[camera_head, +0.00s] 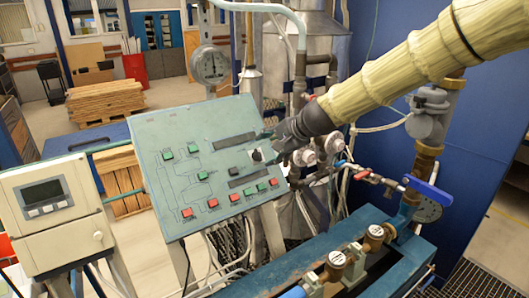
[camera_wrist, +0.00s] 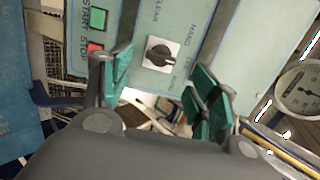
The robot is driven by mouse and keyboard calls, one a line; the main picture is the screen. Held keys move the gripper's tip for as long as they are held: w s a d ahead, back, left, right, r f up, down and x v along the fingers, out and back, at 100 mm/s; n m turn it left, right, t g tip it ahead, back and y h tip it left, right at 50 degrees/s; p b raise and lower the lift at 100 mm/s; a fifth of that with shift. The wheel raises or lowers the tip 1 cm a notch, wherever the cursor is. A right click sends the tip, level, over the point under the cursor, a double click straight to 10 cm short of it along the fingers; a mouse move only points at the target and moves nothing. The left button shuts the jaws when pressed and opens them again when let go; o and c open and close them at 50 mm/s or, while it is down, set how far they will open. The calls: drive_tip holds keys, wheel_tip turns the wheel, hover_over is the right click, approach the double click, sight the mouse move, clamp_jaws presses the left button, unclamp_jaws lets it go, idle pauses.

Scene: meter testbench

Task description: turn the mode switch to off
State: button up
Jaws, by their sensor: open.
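The mode switch is a black rotary knob on a white square plate on the sloping green panel. It shows in the head view (camera_head: 257,155) and in the wrist view (camera_wrist: 161,54). In the wrist view its handle bar lies roughly across the picture; the small lettering around it is too blurred to read surely. My gripper (camera_head: 272,146) is at the panel's right side, close to the switch. In the wrist view my gripper (camera_wrist: 163,76) has its green-padded fingers spread wide, one on each side of the knob's line, with nothing between them. Contact with the knob is not visible.
The green panel (camera_head: 155,140) bears several red and green buttons; a green one (camera_wrist: 98,18) and a red one (camera_wrist: 95,47) are near my left finger. A meter box (camera_head: 50,210) stands at left. Gauges, pipes and a blue-handled valve (camera_head: 428,191) crowd the right.

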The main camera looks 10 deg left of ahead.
drive_tip(key=v, duration=0.7)
drive_tip(key=shift+s+d, duration=0.1)
